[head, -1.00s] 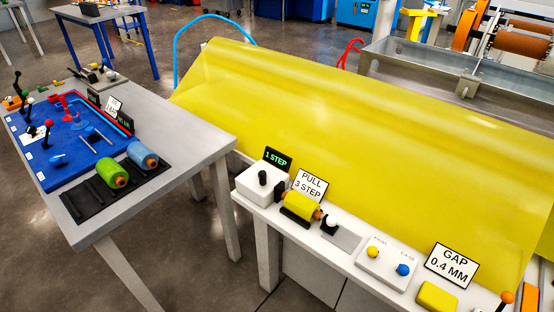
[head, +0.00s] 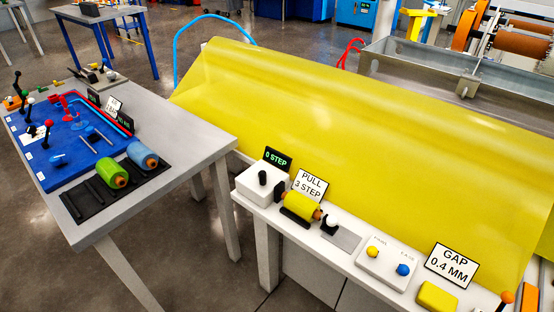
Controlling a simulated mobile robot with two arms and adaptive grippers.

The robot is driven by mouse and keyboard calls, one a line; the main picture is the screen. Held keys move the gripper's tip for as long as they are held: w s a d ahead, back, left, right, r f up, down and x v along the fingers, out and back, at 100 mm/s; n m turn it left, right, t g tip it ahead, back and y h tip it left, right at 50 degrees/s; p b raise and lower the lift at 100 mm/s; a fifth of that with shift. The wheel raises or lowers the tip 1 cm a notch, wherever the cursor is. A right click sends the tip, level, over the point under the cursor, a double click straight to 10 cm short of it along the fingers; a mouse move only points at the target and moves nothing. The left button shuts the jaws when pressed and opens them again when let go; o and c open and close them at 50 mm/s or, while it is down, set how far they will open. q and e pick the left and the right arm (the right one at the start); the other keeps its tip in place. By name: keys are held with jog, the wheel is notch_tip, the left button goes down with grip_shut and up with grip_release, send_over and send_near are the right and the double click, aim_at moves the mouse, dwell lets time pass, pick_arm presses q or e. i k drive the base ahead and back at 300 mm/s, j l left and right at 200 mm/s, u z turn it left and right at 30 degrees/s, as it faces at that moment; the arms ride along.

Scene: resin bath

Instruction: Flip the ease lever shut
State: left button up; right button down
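A white control box (head: 382,285) sits on the white bench at the lower right of the head view. It has a yellow knob (head: 372,252) on its left and a blue knob (head: 403,269) on its right. The small label above the blue knob seems to read EASE; the one above the yellow knob is hard to read. The lever angles are too small to tell. A small display (head: 278,158) reads "0 STEP". Neither of my grippers is in view.
A yellow roll (head: 302,206) lies beside a "PULL 3 STEP" sign (head: 310,186). A "GAP 0.4 MM" sign (head: 451,264), a yellow block (head: 437,297) and an orange-knobbed lever (head: 507,298) are right of the box. A large yellow sheet (head: 350,130) slopes behind.

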aim_at(403, 269)
jog(key=z, duration=1.15)
